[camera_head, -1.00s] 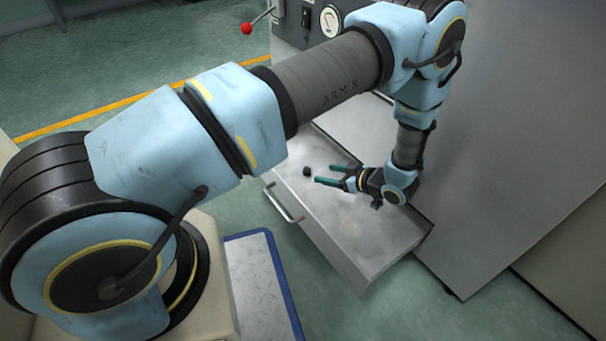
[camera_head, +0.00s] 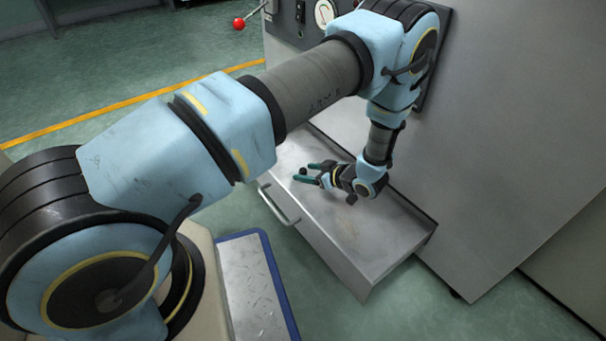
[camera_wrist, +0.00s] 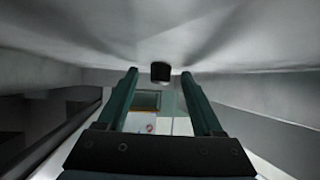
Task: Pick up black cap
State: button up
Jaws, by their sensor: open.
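The black cap (camera_wrist: 160,71) is a small dark cylinder on the metal surface of the pulled-out drawer (camera_head: 375,235). In the wrist view that surface fills the top of the picture, and the cap sits between the two green fingertips with a gap on each side. In the head view the cap (camera_head: 303,171) shows as a small dark spot between the fingertips. My gripper (camera_head: 305,172) is open and low over the drawer, its fingers pointing left. It also shows in the wrist view (camera_wrist: 160,75).
The drawer handle (camera_head: 279,205) is at its front left. The tall grey cabinet (camera_head: 510,140) stands behind and right of my forearm. A red-knobbed lever (camera_head: 239,23) and a gauge (camera_head: 324,13) are at the top. The drawer's right part is bare.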

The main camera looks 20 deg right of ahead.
grip_shut()
dwell(0.4)
